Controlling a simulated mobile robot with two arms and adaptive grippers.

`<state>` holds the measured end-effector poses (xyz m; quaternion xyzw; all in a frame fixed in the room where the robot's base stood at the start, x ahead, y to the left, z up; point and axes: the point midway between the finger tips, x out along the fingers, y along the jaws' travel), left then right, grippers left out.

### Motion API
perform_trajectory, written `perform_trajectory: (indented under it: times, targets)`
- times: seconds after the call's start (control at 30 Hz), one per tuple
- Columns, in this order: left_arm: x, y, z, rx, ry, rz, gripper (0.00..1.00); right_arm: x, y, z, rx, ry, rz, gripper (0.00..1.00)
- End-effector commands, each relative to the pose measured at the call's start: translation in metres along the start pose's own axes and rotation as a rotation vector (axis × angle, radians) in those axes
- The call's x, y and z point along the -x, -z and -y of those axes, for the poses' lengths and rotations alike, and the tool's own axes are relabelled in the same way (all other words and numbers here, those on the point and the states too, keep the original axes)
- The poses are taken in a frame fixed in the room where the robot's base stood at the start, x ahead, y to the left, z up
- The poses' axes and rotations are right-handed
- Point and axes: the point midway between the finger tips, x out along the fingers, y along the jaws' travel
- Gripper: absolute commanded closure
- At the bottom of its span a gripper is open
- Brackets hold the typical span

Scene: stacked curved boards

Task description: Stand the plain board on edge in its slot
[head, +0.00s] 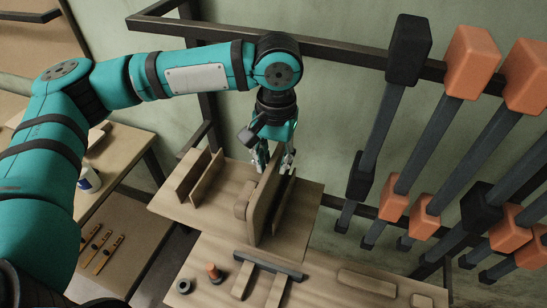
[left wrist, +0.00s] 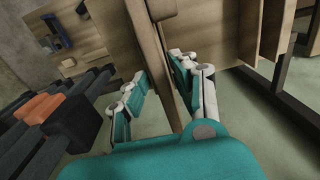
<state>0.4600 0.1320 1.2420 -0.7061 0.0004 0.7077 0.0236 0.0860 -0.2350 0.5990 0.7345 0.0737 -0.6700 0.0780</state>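A tall plain wooden board (head: 262,205) stands upright on edge at the wooden rack (head: 222,212); whether its lower edge sits in a slot is hard to see. My left gripper (head: 274,158) points down over the board's top, one finger on each side. In the left wrist view the board (left wrist: 167,70) also runs between the fingers of my left gripper (left wrist: 158,72); whether both fingers press on it is unclear. My right gripper is not in view.
Thin upright panels (head: 195,175) stand left of the board, and another panel (head: 285,203) stands close on its right. A lower bench (head: 320,285) in front holds wooden pieces and a dark bar (head: 268,265). Orange and black clamps (head: 470,62) hang at right.

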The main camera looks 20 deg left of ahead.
Motion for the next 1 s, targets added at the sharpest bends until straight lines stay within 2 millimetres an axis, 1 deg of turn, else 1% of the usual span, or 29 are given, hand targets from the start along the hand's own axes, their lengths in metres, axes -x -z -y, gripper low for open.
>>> perform_trajectory:
  times: [0.4, 0.8, 1.0]
  targets:
    - [0.024, 0.000, 0.000, 0.000, 0.000, 0.000, 0.73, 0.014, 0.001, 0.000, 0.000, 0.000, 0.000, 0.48]
    - [0.044, 0.000, 0.000, 0.000, 0.000, 0.000, 0.73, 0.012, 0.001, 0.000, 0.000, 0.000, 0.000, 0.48]
    - [0.044, 0.000, 0.000, 0.000, 0.000, 0.000, 0.73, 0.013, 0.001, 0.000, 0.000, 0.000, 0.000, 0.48]
